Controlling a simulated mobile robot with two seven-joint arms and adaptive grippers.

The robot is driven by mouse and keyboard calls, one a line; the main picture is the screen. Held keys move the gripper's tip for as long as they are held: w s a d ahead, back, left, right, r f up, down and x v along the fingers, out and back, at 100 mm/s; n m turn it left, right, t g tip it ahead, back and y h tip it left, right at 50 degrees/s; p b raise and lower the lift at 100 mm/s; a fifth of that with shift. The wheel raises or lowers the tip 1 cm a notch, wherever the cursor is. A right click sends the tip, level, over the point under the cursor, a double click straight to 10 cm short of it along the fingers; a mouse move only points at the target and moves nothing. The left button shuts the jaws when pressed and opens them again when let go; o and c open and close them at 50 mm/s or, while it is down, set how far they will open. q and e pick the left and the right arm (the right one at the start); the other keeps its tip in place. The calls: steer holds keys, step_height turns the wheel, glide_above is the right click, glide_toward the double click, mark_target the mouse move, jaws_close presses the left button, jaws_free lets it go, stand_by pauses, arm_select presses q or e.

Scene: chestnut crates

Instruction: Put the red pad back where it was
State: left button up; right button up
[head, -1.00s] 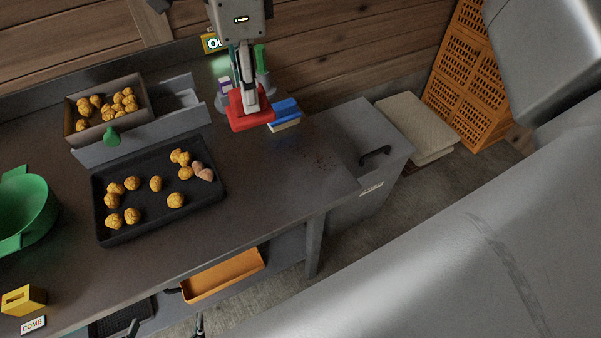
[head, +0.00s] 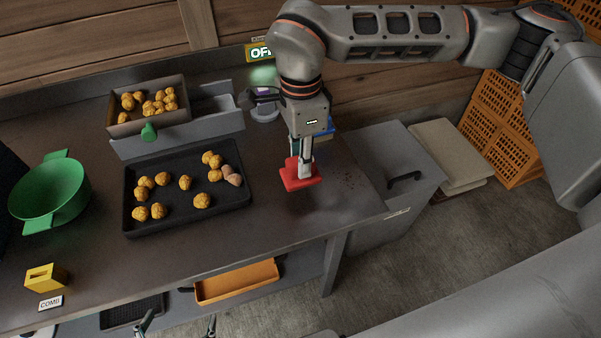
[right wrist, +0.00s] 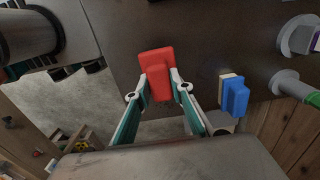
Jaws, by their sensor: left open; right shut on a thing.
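The red pad (head: 299,181) is gripped by my right gripper (head: 303,163) at the right end of the bench, towards its front edge. In the right wrist view the red pad (right wrist: 155,72) sits between the two fingertips of the right gripper (right wrist: 160,87). I cannot tell whether its underside touches the bench. A blue pad (right wrist: 235,96) with a pale base lies apart from it; in the head view it is mostly hidden behind the gripper. My left gripper (head: 180,323) is open at the bottom edge, with only its fingertips showing.
A black tray (head: 133,222) with several chestnuts and a box (head: 120,129) of chestnuts stand left of the right gripper. A green colander (head: 50,192) and a yellow block (head: 46,278) are further left. Dark red specks mark the bare bench right of the pad.

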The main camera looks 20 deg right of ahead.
steer(key=shift+f, duration=2.35)
steer(key=shift+f, duration=0.15)
steer(key=o, duration=1.1)
steer(key=shift+c, duration=0.2)
step_height(320, 180, up, 12)
steer(key=shift+r, duration=0.15)
